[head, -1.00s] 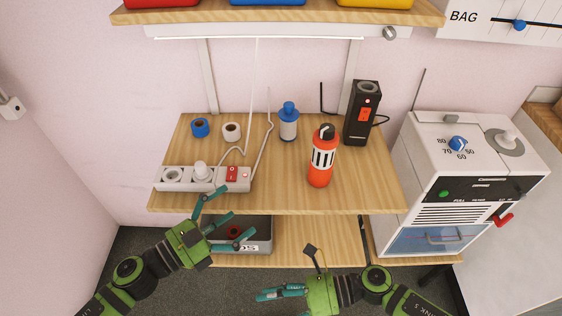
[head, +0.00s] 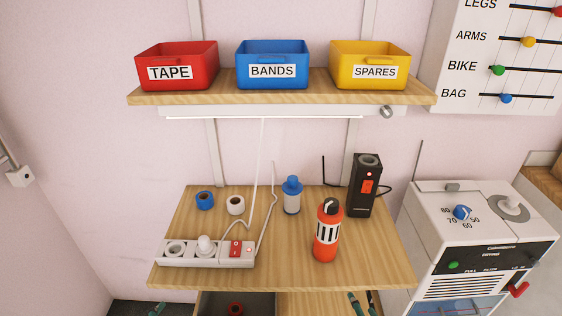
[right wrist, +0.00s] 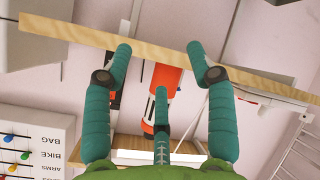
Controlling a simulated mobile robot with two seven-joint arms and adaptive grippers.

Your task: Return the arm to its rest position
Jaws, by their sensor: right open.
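My right gripper (right wrist: 159,60) shows in the right wrist view with its teal fingers spread and nothing between them. The workbench edge (right wrist: 165,46) and a red-orange bottle (right wrist: 164,84) lie beyond it, upside down in that view. In the head view only the right gripper's teal fingertips (head: 361,304) show at the bottom edge, below the bench front.
The wooden bench (head: 290,262) carries tape rolls (head: 235,205), a power strip (head: 178,253), a blue-capped bottle (head: 291,197), the red-orange bottle (head: 326,240) and a black device (head: 363,190). A white machine (head: 480,228) stands right. Bins (head: 272,72) sit on an upper shelf.

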